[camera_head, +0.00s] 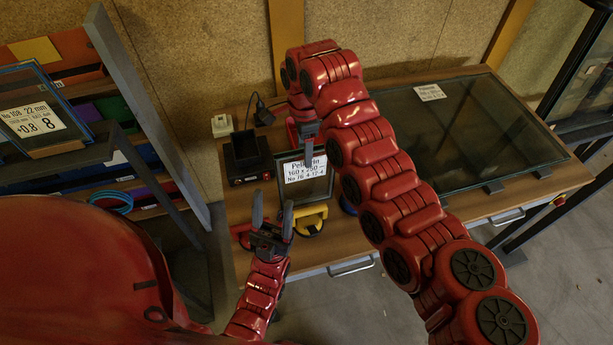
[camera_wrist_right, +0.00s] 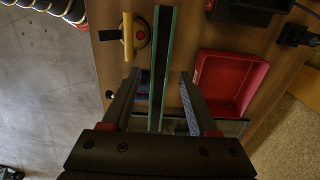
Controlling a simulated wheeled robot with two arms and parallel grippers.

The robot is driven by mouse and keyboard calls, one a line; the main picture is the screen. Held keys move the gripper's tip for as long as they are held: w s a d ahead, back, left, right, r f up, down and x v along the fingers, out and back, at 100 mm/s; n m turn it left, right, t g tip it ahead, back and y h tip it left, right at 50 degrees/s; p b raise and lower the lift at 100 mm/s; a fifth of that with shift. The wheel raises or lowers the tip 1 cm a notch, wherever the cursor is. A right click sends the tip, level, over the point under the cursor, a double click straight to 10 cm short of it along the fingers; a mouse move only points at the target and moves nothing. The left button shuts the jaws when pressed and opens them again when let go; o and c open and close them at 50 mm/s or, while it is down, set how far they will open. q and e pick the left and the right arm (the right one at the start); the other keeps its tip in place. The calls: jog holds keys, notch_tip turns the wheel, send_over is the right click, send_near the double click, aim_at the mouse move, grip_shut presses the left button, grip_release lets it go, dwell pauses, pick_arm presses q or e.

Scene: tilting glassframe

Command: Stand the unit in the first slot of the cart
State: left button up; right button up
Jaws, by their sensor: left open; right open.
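The unit (camera_head: 318,192) is a small glass pane with a dark border and a white label, upright near the front of the bench. From above, in the right wrist view, it shows as a narrow strip with green edges (camera_wrist_right: 156,110). My right gripper (camera_head: 304,150) is over its top edge; in the right wrist view its open fingers (camera_wrist_right: 162,78) lie either side of the strip, with gaps. My left gripper (camera_head: 272,212) is open and empty, left of the unit at the bench front. A black-framed stand with glass (camera_head: 590,75) is at far right; I cannot tell whether it is the cart.
A large dark glass panel (camera_head: 460,130) lies on the bench to the right. A yellow-handled suction cup (camera_head: 311,219) is close to the unit. A red tray (camera_wrist_right: 230,82) and a black device (camera_head: 247,153) are behind it. A shelf rack (camera_head: 110,45) stands left.

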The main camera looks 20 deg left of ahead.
aim_at(306, 179)
jog(key=shift+f, duration=0.6)
notch_tip(306, 179, down, 5)
jog(key=p, duration=0.3)
jog(key=shift+d+f, duration=0.15)
grip_shut()
dwell(0.8)
